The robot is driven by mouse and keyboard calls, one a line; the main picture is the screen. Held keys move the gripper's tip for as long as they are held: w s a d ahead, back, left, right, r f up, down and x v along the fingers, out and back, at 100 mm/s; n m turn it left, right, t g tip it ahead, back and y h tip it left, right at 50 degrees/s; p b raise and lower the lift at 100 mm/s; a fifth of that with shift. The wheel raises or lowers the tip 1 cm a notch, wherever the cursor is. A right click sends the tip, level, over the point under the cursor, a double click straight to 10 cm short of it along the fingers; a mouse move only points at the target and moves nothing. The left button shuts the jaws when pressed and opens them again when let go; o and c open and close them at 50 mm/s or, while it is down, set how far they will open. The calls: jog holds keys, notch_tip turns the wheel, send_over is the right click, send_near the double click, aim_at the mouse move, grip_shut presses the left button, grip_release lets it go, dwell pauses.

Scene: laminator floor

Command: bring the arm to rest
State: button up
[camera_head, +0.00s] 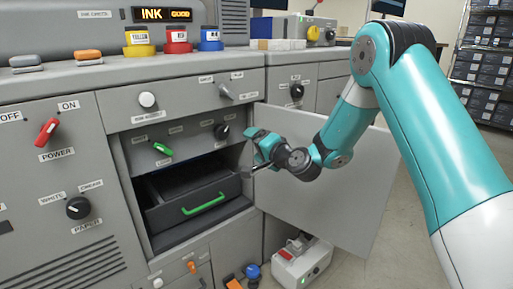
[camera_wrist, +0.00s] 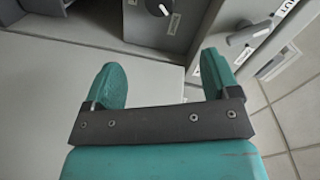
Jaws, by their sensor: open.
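My arm (camera_head: 425,125) reaches in from the right in the head view, bent down at the elbow. My gripper (camera_head: 262,152) is in front of the grey machine, between the open compartment and the open door (camera_head: 335,180). In the wrist view my gripper (camera_wrist: 162,85) has its two teal fingers wide apart, with nothing between them. A grey panel and part of a black knob (camera_wrist: 158,8) lie beyond the fingers. I cannot tell whether the gripper touches the door.
A dark drawer with a green handle (camera_head: 203,204) sits in the open compartment. A red power lever (camera_head: 47,131) and several knobs stick out of the front. Ink jars (camera_head: 176,40) stand on top. A white box (camera_head: 302,262) is on the floor below the door. Shelves (camera_head: 485,60) stand far right.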

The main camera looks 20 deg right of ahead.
dwell(0.4)
jog(key=s+a+r+n+g+y, duration=0.2)
jog(key=s+a+r+n+g, duration=0.1)
jog(key=s+a+n+g, duration=0.25)
jog(key=s+a+r+n+g+y, duration=0.2)
jog(key=s+a+r+n+g, duration=0.15)
jog(key=s+a, duration=0.45)
jog(key=s+d+n+g+h, duration=0.2)
jog(key=s+n+g, duration=0.2)
jog(key=s, duration=0.9)
jog(key=s+d+n+g+h, duration=0.1)
jog(key=s+n+g+h, duration=0.25)
jog(key=s, duration=1.05)
notch_tip(320, 180, up, 19)
jog(key=p, duration=1.9)
jog(key=shift+d+p, duration=0.25)
jog(key=shift+p, duration=0.15)
